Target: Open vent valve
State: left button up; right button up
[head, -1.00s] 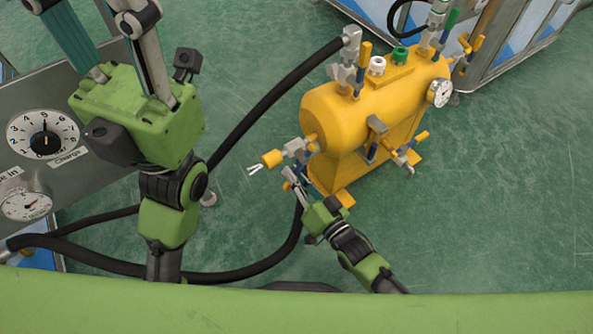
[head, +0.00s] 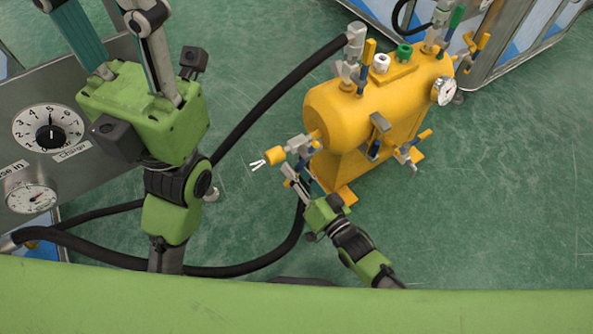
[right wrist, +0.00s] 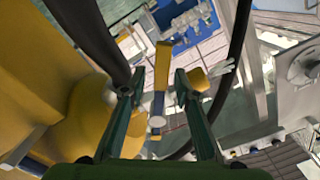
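The yellow tank (head: 345,110) stands on the floor with several yellow-and-blue valve levers. A valve with a yellow knob (head: 275,155) and two pale prongs sticks out of its left end. My right gripper (head: 292,176) is just below this valve. In the right wrist view, a lever (right wrist: 162,65) with a yellow end and blue stem lies between my right fingers, with gaps on both sides. The yellow knob shows behind the right finger. I cannot tell which valve is the vent. My left gripper (head: 100,22) is raised at the upper left, fingers spread, nothing visible between them.
A grey panel (head: 90,165) with a dial labelled Charge (head: 48,128) and a gauge (head: 32,197) is at the left. A black hose (head: 275,95) runs to the tank's top. A metal cabinet (head: 500,45) stands behind. The floor at the right is clear.

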jog(key=v, duration=0.7)
jog(key=shift+s, duration=0.2)
jog(key=shift+d, duration=0.15)
